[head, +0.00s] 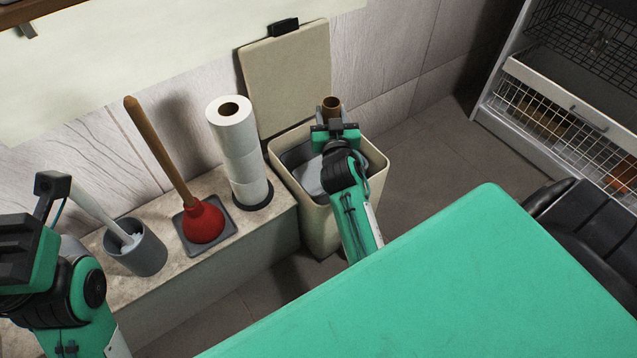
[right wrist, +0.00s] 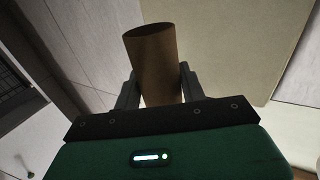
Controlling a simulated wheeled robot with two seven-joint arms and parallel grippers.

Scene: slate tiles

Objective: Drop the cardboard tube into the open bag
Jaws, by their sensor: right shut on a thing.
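The brown cardboard tube (head: 331,104) stands roughly upright in my right gripper (head: 331,118), over the far part of a cream bin's opening. In the right wrist view the tube (right wrist: 152,62) sits between the two fingers of that gripper (right wrist: 156,88), with its open end showing. The open grey bag (head: 296,157) lines the inside of the bin (head: 318,225); my right arm hides part of its mouth. My left gripper (head: 30,225) is at the left edge, partly cut off, far from the bin; its jaws do not show clearly.
The bin's lid (head: 287,80) stands open against the tiled wall. On the ledge (head: 160,268) left of the bin are stacked toilet rolls (head: 241,150), a red plunger (head: 203,222) and a toilet brush holder (head: 140,250). A wire-basket shelf (head: 560,110) stands right. Floor shows between.

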